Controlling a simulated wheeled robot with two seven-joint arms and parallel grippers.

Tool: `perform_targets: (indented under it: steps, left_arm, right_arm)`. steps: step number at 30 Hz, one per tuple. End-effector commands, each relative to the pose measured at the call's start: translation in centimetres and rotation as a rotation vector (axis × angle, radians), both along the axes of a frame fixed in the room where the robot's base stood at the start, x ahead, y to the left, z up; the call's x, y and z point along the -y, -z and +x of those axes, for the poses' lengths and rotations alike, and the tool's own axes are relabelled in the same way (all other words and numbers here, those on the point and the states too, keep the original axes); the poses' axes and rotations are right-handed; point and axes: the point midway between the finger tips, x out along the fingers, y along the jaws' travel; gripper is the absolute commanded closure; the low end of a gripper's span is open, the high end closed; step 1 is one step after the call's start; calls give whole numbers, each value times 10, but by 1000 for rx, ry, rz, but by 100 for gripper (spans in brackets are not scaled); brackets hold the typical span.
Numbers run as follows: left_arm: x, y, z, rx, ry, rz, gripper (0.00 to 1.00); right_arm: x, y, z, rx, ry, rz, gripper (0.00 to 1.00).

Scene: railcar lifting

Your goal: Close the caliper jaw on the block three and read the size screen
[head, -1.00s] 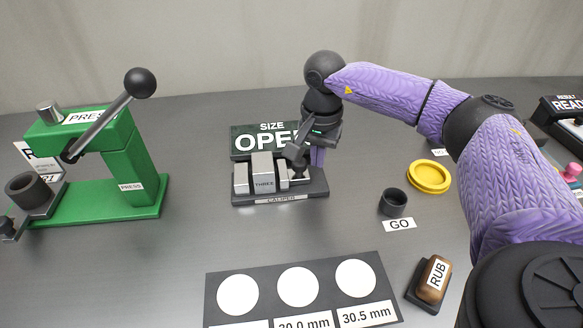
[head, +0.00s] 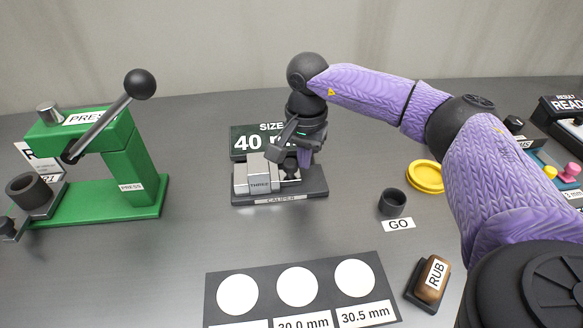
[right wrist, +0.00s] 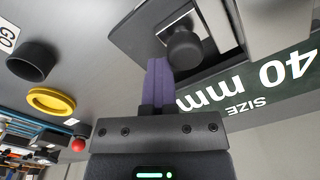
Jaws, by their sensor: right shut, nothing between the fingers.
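The caliper (head: 281,200) stands mid-table, with a grey block marked THREE (head: 260,178) in it that looks slightly tilted, among other grey metal parts. Its size screen (head: 244,143) reads 40, with the rest behind my wrist; the right wrist view shows it upside down as 40 mm (right wrist: 262,82). My right gripper (head: 304,158) is shut and empty, its purple fingers beside the dark jaw knob (head: 290,165). The knob (right wrist: 184,48) also shows close beyond the fingertips in the right wrist view; contact is unclear. My left gripper is out of view.
A green press (head: 130,160) stands left. A card (head: 230,262) with white circles and millimetre labels lies in front. A dark cup (head: 393,203) by GO, a yellow dish (head: 425,176) and a RUB block (head: 432,279) lie right. Bare table lies between the press and the caliper.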

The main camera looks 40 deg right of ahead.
Motion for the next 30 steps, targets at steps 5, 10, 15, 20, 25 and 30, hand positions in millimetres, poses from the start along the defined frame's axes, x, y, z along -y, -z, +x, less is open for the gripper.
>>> perform_targets:
  steps: [5, 10, 15, 20, 25, 30]
  left_arm:
    - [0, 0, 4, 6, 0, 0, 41]
    - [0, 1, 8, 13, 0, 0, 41]
    - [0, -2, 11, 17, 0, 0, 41]
    - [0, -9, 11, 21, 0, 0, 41]
    - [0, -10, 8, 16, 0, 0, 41]
    - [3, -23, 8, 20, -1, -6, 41]
  right_arm:
    - [-1, 0, 0, 1, -2, 3, 100]
    - [-1, 0, 0, 1, -3, 3, 100]
    - [3, -3, -2, 1, -1, 2, 100]
    - [13, -10, -7, 1, 0, 1, 100]
    - [17, -11, -10, 0, -3, 1, 100]
    - [17, -26, -10, 3, -2, 2, 100]
